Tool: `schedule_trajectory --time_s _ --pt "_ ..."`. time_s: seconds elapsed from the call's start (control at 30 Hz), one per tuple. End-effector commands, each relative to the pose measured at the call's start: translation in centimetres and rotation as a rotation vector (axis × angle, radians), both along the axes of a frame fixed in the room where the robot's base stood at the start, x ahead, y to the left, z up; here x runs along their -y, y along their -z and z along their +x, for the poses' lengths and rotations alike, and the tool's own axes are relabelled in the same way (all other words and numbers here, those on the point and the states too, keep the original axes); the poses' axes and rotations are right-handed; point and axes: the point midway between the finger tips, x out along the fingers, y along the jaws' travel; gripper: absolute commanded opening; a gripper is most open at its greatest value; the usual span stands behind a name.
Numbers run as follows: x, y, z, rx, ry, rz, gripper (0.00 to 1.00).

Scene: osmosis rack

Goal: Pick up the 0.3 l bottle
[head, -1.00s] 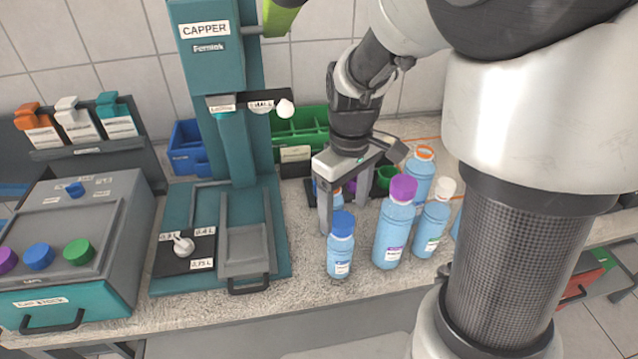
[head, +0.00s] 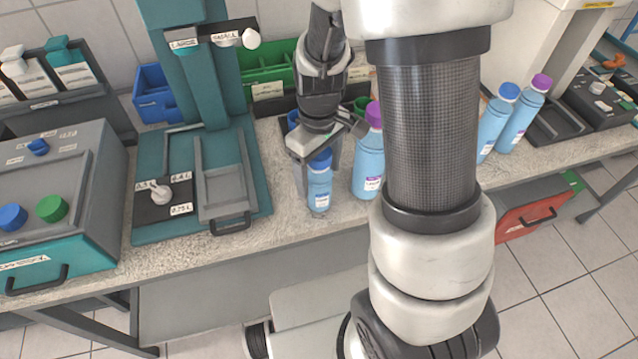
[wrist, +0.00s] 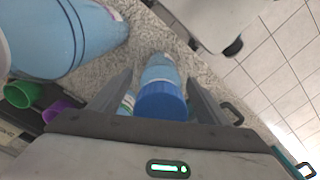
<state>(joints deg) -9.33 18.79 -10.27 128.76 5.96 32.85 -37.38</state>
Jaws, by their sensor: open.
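A small blue-capped bottle (head: 319,184), light blue with a white label, stands upright near the counter's front edge. It is the smallest bottle I see; its size marking is too small to read. My gripper (head: 316,170) is directly above it, pointing down, with its fingers at the cap's sides. In the wrist view the blue cap (wrist: 161,101) lies between the two open fingers (wrist: 165,98), with a gap on each side. The fingers partly hide the bottle's sides.
A larger purple-capped bottle (head: 368,165) stands close on the right. Farther right are two more bottles (head: 494,122). The teal capper (head: 205,75) and its base stand left. Green (head: 268,68) and blue bins (head: 152,95) are behind.

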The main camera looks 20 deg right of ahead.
Motion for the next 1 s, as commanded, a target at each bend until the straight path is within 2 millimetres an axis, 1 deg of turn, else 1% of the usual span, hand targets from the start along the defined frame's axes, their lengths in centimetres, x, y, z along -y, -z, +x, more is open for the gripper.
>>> schedule_trajectory --time_s 0.07,0.2,0.37,0.4,0.57,0.67,0.77,1.0 --pt "0.0 0.0 0.0 0.0 0.0 0.0 0.68" --pt "0.0 0.0 0.0 0.0 0.0 0.0 0.45" --pt "0.0 0.0 0.0 0.0 -0.001 0.0 0.18" --pt "0.0 -0.1 0.1 0.001 -0.001 0.0 0.16" --pt "0.0 -0.1 0.1 0.001 -0.001 0.0 0.16" --pt "0.0 -0.6 0.1 0.003 -0.001 0.001 0.16" --pt "0.0 -2.0 0.2 0.006 -0.002 0.001 0.16" --pt "0.0 -6.9 0.2 0.007 -0.001 0.002 0.16"
